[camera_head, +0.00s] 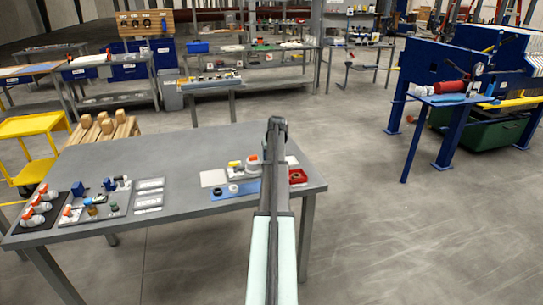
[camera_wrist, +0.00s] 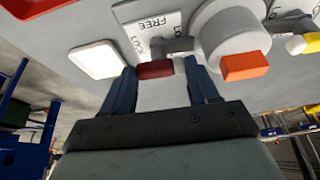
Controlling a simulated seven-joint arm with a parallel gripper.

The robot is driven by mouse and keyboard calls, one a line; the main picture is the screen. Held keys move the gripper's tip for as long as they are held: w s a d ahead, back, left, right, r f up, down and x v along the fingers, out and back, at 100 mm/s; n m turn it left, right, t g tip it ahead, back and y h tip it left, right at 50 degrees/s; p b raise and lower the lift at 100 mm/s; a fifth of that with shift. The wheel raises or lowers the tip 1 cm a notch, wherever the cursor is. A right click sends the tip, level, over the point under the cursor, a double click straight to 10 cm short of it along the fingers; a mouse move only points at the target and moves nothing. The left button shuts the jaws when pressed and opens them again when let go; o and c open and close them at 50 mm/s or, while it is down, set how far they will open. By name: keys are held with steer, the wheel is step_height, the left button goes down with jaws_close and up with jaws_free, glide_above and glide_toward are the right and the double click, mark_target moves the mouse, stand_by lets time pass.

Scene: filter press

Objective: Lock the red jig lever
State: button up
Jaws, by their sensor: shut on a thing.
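The red jig lever shows in the wrist view as a red grip (camera_wrist: 155,70) on a short grey arm that runs to a round grey hub. My gripper (camera_wrist: 160,72) has its two dark blue fingers on either side of this red grip and is shut on it. A label plate (camera_wrist: 150,32) beside the lever reads FREE, with a second word, likely LOCK, partly cut off. A large grey round knob (camera_wrist: 230,35) with an orange block (camera_wrist: 245,67) is just right of the lever. In the head view my arm hides the gripper and the lever.
The grey workbench (camera_head: 150,155) holds a blue mat (camera_head: 232,192), a red tray (camera_head: 298,176) and a white round part (camera_head: 253,163) close to my arm. Several small fixtures stand at its left end. A blue stand (camera_head: 445,98) is at the right, across open floor.

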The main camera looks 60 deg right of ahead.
steer(key=shift+n, duration=0.3)
stand_by(0.4)
steer(key=o, duration=1.1)
steer(key=shift+c, duration=0.2)
steer(key=v, duration=1.4)
steer(key=shift+d, duration=0.2)
